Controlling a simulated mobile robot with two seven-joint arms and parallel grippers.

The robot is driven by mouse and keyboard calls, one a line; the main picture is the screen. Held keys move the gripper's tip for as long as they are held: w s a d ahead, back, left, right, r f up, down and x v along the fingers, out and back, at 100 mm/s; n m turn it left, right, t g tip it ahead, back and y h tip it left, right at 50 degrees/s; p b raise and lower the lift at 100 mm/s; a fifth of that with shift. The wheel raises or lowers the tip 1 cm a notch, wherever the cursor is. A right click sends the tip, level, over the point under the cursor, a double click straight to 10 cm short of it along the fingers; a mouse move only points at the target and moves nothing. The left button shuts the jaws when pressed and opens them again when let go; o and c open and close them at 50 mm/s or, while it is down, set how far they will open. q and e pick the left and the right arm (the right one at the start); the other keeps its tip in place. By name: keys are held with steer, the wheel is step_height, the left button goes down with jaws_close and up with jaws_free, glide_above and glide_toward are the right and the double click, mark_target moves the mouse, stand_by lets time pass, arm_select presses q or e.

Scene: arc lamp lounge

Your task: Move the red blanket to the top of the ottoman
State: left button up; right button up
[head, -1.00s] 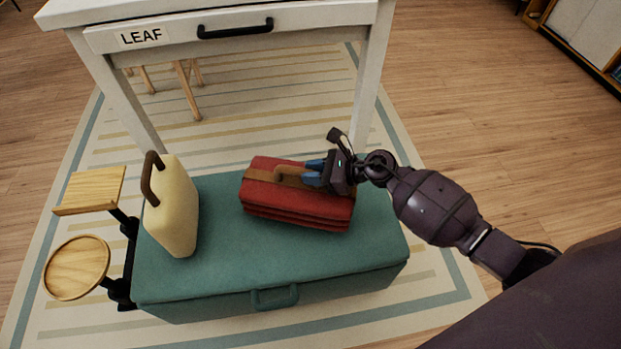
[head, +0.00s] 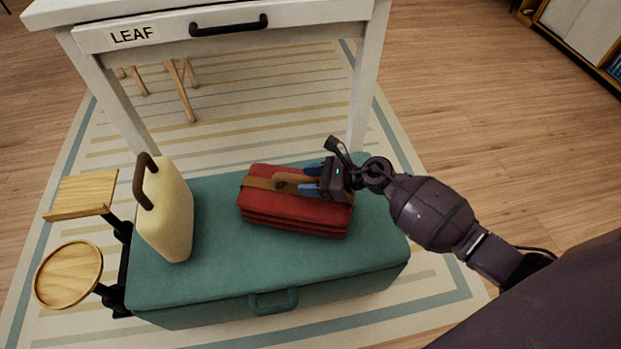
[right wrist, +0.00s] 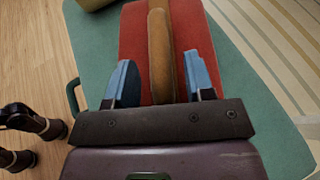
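The red blanket (head: 300,212), a folded bundle with a brown strap and handle (head: 290,182), lies on top of the teal ottoman (head: 240,270), toward its right half. My right gripper (head: 310,178) is at the right part of the bundle, over its top. In the right wrist view, its blue fingers (right wrist: 160,83) are open, one on each side of the brown handle (right wrist: 160,45), with gaps between them and the handle. The red blanket (right wrist: 133,45) also shows there, resting on the ottoman (right wrist: 95,60). My left gripper is not in view.
A cream case (head: 168,215) with a brown handle stands on the ottoman's left end. Two wooden trays, one square (head: 82,193) and one round (head: 68,275), are left of it. A white table (head: 100,45) labelled LEAF stands behind. The ottoman top in front of the blanket is clear.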

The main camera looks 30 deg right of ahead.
steer(key=shift+d+r, duration=0.1)
steer(key=shift+r, duration=0.15)
steer(key=p+v, duration=0.2)
steer(key=v, duration=0.9)
steer(key=shift+s+d, duration=0.25)
steer(key=shift+d, duration=0.05)
